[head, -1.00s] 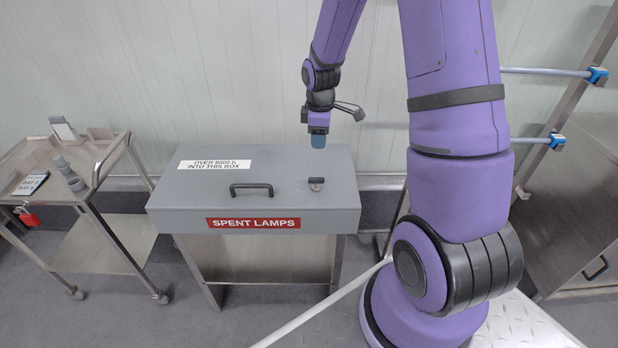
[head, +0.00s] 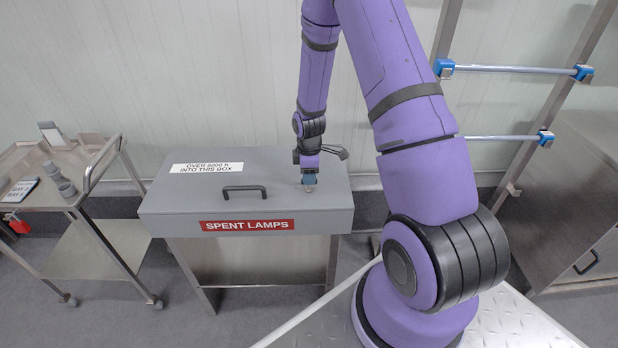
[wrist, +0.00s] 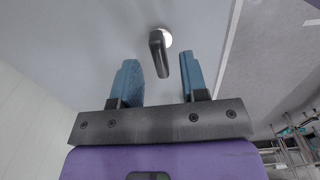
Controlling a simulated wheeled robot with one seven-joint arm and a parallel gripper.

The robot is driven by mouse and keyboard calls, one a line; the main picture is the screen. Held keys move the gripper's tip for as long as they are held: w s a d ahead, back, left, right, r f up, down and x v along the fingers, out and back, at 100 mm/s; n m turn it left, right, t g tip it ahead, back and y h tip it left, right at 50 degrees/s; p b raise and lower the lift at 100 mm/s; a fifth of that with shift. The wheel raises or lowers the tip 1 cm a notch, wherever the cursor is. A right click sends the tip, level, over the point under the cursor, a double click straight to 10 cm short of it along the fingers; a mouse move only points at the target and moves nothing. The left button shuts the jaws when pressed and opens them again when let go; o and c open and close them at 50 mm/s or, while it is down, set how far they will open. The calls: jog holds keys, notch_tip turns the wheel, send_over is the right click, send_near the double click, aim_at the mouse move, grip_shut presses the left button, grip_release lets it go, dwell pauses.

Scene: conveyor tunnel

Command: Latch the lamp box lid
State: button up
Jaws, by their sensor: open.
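The lamp box (head: 160,208) is grey with a red "SPENT LAMPS" label on its front, and its lid (head: 270,170) is down. A dark bar handle (head: 245,191) stands on the lid. My gripper (head: 308,184) points down over the right part of the lid and mostly hides the latch in the head view. In the wrist view the latch (wrist: 159,55) is a dark lever on a pale round base. My gripper's blue fingers (wrist: 160,80) are open, one on each side of the lever's free end. I cannot tell whether either finger touches it.
A steel trolley (head: 100,245) with small items and a red padlock (head: 19,225) stands at the left. A steel rack with blue-clamped rails (head: 510,70) and a steel cabinet (head: 570,210) stand at the right. The lid around the handle is clear.

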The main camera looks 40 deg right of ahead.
jog(key=shift+f, duration=0.8)
grip_shut()
